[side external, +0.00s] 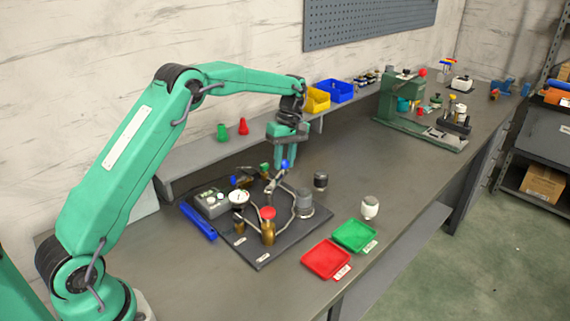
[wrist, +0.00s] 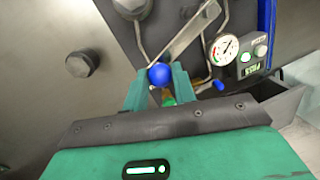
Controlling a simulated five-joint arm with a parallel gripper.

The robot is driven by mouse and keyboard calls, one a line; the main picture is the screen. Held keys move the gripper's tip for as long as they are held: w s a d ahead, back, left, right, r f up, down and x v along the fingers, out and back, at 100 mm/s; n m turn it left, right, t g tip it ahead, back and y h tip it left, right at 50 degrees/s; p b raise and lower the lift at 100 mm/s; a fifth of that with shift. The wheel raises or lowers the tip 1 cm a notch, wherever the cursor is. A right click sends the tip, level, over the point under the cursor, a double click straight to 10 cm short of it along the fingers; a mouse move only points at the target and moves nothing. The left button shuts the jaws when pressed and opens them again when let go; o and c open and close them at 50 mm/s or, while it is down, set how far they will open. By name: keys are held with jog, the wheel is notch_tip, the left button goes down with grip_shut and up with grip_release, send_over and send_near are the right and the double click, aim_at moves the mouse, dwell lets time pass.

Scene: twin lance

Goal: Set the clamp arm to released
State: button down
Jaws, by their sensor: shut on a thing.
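The clamp arm is a pale metal lever (side external: 274,182) with a blue ball knob (side external: 285,163) at its raised end, on a dark base plate (side external: 262,259). In the wrist view the lever (wrist: 186,37) runs up and right from the blue knob (wrist: 159,74). My gripper (side external: 284,160) reaches down from above at the knob. In the wrist view its green fingers (wrist: 159,84) stand on both sides of the knob and are shut on it. The finger pads are partly hidden by the knob.
The plate also carries a dial gauge (wrist: 223,49), a grey box with a lit display (wrist: 252,62), a red-topped brass valve (side external: 268,230) and bent pipes. Red (side external: 326,259) and green (side external: 354,237) trays lie at the front right. A green machine (side external: 420,115) stands farther back.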

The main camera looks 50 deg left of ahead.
jog(key=shift+s+a+n, duration=0.4)
jog(key=shift+a+n, duration=0.35)
jog(key=shift+n, duration=0.2)
jog(key=shift+s+a+n, duration=0.4)
jog(key=shift+a+n, duration=0.3)
jog(key=shift+n, duration=0.25)
jog(key=c, duration=1.1)
grip_release()
jog(key=shift+c, duration=0.2)
notch_tip(320, 180, up, 8)
jog(key=w, duration=0.1)
jog(key=shift+w+f, duration=0.15)
jog(key=shift+w, duration=0.1)
jog(key=shift+a, duration=0.1)
